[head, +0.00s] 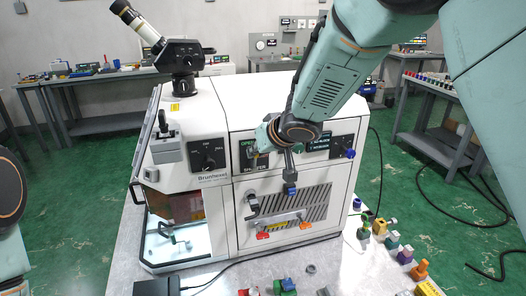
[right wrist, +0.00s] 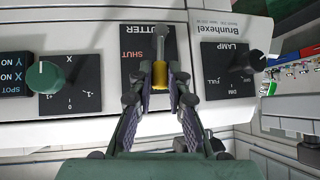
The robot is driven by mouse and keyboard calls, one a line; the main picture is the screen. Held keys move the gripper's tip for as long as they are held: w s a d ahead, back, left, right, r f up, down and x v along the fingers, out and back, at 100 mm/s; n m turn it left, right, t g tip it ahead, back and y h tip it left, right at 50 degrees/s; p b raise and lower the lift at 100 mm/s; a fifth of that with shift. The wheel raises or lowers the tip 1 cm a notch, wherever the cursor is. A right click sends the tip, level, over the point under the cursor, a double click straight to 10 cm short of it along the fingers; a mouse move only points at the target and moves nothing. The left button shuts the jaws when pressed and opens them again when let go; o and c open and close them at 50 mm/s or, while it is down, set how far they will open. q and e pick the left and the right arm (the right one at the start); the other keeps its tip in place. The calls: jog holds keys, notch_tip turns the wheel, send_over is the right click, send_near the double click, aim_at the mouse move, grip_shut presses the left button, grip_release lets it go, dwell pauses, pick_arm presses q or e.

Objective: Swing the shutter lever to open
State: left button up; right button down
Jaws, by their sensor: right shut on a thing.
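The shutter lever (right wrist: 160,45) shows in the right wrist view as a grey rod with a brass-coloured part, in front of a dark plate (right wrist: 136,75) marked SHUTTER, with SHUT in red beside the lever. My right gripper (right wrist: 161,72) is shut on the lever, with one finger on each side of it. In the head view my right gripper (head: 264,137) is at the front panel of the white machine (head: 215,115) and covers most of the shutter plate. The lever's exact angle is hard to tell. My left gripper is out of view.
In the right wrist view the lamp knob (right wrist: 250,62) and a green knob (right wrist: 43,77) flank the shutter plate. Below the panel are a vented door (head: 295,207) and a lit chamber (head: 175,225). Several small coloured parts lie on the bench (head: 345,270).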

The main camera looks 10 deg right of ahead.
jog(key=shift+w+a+r+h, duration=0.2)
jog(key=shift+a+r+h, duration=0.1)
jog(key=shift+r, duration=0.1)
dwell(0.3)
jog(key=c, duration=1.7)
grip_release()
jog(key=o, duration=0.4)
jog(key=shift+s+f, duration=0.1)
jog(key=shift+f, duration=0.15)
jog(key=v, duration=1.2)
jog(key=shift+a, duration=0.2)
